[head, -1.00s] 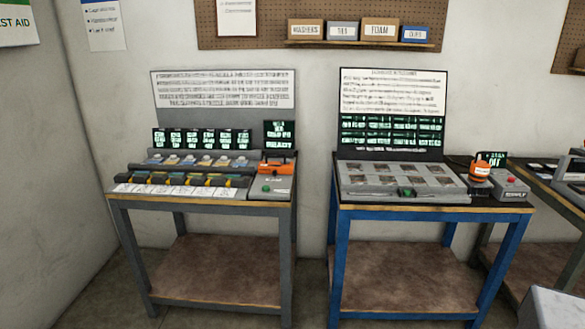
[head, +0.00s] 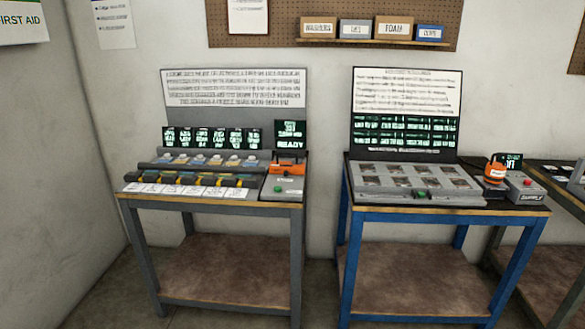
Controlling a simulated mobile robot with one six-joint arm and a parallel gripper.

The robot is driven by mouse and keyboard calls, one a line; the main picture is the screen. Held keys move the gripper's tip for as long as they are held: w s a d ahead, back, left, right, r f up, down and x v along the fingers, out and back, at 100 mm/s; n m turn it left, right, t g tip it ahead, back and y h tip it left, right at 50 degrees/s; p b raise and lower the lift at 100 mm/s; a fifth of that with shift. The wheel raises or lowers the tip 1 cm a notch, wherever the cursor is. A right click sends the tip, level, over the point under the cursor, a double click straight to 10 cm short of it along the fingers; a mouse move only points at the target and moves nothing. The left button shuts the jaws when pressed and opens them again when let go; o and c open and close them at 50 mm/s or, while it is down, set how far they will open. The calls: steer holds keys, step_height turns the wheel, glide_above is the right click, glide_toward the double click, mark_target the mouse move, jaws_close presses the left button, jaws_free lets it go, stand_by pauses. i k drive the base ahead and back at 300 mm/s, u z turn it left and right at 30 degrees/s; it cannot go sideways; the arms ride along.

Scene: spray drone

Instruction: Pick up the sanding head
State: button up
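An orange, rounded tool (head: 495,170) that looks like a sanding head stands upright at the right end of the blue-legged bench (head: 449,207), on a dark base. A grey box with a red button (head: 527,187) sits just right of it. Another orange device (head: 287,166) sits at the right end of the grey-legged bench (head: 212,201); it is too small to tell exactly what it is. My gripper is not in view.
A grey tray of several panels with a green button (head: 421,195) covers most of the blue bench top. Labelled bins (head: 394,27) sit on a pegboard shelf above. A third bench (head: 562,184) stands at the right edge. A gap of floor separates the first two benches.

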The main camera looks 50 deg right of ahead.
mark_target(295, 167)
steer(key=u, duration=0.05)
steer(key=i, duration=1)
